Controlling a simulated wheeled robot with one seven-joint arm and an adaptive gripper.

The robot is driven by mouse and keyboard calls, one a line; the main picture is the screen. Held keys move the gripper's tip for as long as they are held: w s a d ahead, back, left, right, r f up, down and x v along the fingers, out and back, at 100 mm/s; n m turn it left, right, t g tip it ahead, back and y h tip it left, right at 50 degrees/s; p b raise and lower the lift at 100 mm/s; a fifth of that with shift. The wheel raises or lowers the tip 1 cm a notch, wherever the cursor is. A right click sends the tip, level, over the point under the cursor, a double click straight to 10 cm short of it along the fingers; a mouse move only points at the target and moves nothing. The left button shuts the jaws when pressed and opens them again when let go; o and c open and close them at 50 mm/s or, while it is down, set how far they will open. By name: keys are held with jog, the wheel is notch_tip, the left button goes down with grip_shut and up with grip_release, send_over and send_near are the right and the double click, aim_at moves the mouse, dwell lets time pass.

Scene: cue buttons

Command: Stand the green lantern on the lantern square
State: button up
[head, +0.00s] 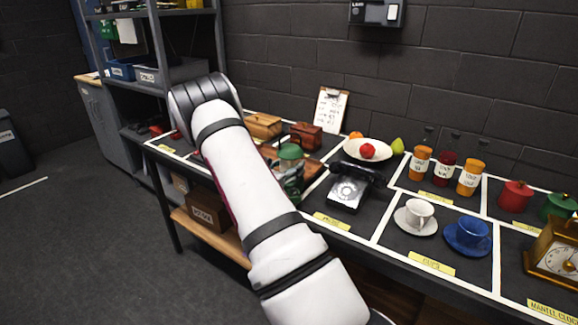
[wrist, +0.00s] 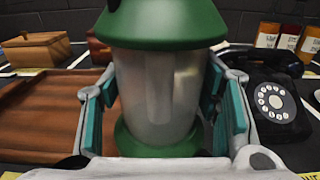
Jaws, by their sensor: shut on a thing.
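The green lantern (head: 290,153) is at the left-middle of the table, between my arm and the black telephone. In the wrist view the lantern (wrist: 158,85) is upright, with a green cap, a cloudy glass body and a green base. My gripper (wrist: 160,110) has its teal pads on both sides of the glass and is shut on it. My gripper (head: 290,182) is partly hidden by my arm in the head view. I cannot tell whether the lantern's base touches the surface. I cannot make out which square is the lantern square; my arm hides part of the table.
A brown wooden tray (wrist: 45,112) lies just left of the lantern. The black telephone (head: 349,187) stands close on its right. Wooden boxes (head: 263,126), a fruit bowl (head: 352,150), jars (head: 420,163) and cups (head: 415,214) occupy other white-lined squares.

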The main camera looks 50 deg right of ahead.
dwell(0.3)
jog(key=o, duration=1.7)
jog(key=shift+f, duration=0.1)
